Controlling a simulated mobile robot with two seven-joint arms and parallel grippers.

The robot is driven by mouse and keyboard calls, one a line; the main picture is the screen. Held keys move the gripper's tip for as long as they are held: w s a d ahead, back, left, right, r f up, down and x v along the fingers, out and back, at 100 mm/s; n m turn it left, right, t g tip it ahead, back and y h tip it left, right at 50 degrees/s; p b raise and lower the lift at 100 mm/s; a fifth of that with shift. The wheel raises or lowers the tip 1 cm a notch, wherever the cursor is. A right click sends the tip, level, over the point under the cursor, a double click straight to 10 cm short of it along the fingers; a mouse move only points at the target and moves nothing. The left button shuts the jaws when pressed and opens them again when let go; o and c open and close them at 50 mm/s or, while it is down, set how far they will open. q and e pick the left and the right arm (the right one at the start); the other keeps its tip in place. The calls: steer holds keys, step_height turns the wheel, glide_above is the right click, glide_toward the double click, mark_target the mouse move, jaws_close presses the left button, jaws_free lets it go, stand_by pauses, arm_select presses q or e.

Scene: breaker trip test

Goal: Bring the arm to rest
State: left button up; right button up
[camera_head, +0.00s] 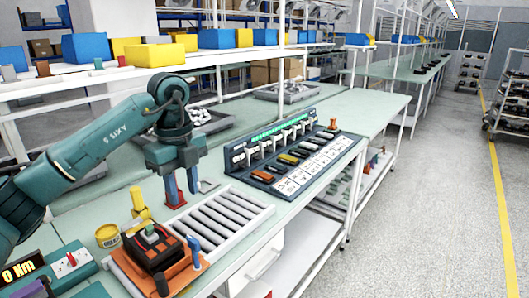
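My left arm (105,140) comes in from the left, bent at the elbow. My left gripper (185,193) points down over the green worktop, with a gap between its two fingers and nothing seen held. It is behind the slatted grey tray (222,217) and left of the dark blue breaker test panel (233,162). The panel carries a row of breakers, several coloured pieces and white labelled cards. My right gripper is not in view.
An orange-and-black device (155,248) stands front left, beside a yellow roll (108,236) and a panel with a red switch (70,264). Blue and yellow bins (88,47) line the shelf behind. The worktop (365,108) beyond the breaker panel is clear.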

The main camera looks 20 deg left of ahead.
arm_select(q)
steer(key=s+d+f+m+g+h, duration=0.1)
steer(key=s+d+f+m+h, duration=0.25)
steer(key=d, duration=0.55)
steer(key=s+d+f+m+g+h, duration=0.1)
steer(key=d+f+m+h, duration=0.1)
steer(key=d+f+h, duration=0.35)
steer(key=s+d+r+n+t+h, duration=0.2)
steer(key=s+d+t+h, duration=0.15)
steer(key=d+h, duration=0.95)
steer(key=w+a+f+n+t+y, duration=0.1)
steer(key=a+f+n+t+y, duration=0.3)
steer(key=n+t, duration=0.45)
steer(key=w+a+f+n+t+y, duration=0.1)
steer(key=f+n+t+y, duration=0.55)
steer(key=n, duration=0.25)
steer(key=s+a+f+n+g+y, duration=0.2)
steer(key=s+a+f+g+y, duration=0.1)
steer(key=s+f, duration=0.3)
steer(key=s+a+f+n+g+y, duration=0.3)
steer(key=s+f, duration=0.4)
steer(key=f, duration=0.4)
steer(key=shift+s+a+f+y, duration=0.25)
steer(key=shift+a+y, duration=0.3)
steer(key=shift+y, duration=0.6)
